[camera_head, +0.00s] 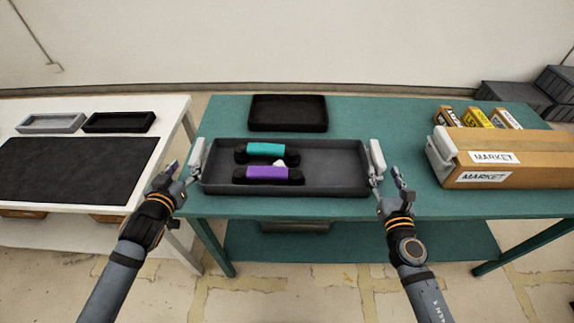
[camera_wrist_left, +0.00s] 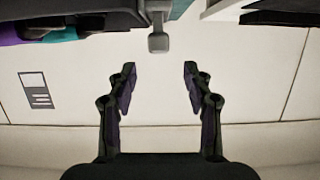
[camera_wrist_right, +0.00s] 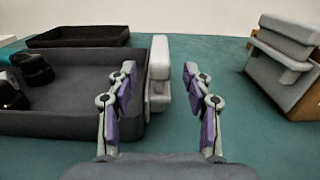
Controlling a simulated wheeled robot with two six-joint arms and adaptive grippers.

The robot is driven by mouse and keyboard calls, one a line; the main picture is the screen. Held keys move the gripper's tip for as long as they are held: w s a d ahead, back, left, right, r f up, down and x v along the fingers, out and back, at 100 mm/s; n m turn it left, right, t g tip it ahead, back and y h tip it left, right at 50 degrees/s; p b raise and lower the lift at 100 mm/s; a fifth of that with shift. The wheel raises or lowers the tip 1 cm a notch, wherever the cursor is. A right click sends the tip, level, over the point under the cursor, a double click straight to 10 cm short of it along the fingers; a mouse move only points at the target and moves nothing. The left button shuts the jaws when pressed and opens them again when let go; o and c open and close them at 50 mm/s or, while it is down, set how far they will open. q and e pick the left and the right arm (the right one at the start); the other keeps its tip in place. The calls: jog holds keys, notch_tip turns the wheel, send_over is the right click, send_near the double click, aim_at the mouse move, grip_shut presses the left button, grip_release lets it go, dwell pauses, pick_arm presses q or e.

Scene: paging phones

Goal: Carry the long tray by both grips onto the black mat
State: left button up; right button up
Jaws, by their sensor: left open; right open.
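The long dark grey tray (camera_head: 330,186) lies on the green table with a light grey grip at each short end, the left grip (camera_head: 196,158) and the right grip (camera_head: 377,158). In it lie a teal-banded phone (camera_head: 265,149) and a purple-banded phone (camera_head: 267,174). The black mat (camera_head: 75,168) lies on the white table at left. My left gripper (camera_head: 182,172) is open beside the left grip, which shows ahead of its fingers in the left wrist view (camera_wrist_left: 158,42). My right gripper (camera_head: 392,185) is open, close to the right grip, which also shows in the right wrist view (camera_wrist_right: 160,75). Neither gripper holds anything.
An empty black tray (camera_head: 288,113) stands behind the long tray. A cardboard market box (camera_head: 510,150) and small cartons (camera_head: 478,117) stand at right on the green table. A grey tray (camera_head: 52,123) and a black tray (camera_head: 119,122) stand behind the mat. A gap separates the tables.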

aim_at(195, 153)
pick_arm(q)
jog(key=x, duration=1)
jog(key=shift+s+d, duration=0.1)
jog(key=shift+d, duration=0.05)
pick_arm(e)
jog(key=w, duration=0.9)
jog(key=shift+w+d, duration=0.1)
jog(key=shift+w, duration=0.3)
pick_arm(q)
grip_shut()
pick_arm(e)
grip_shut()
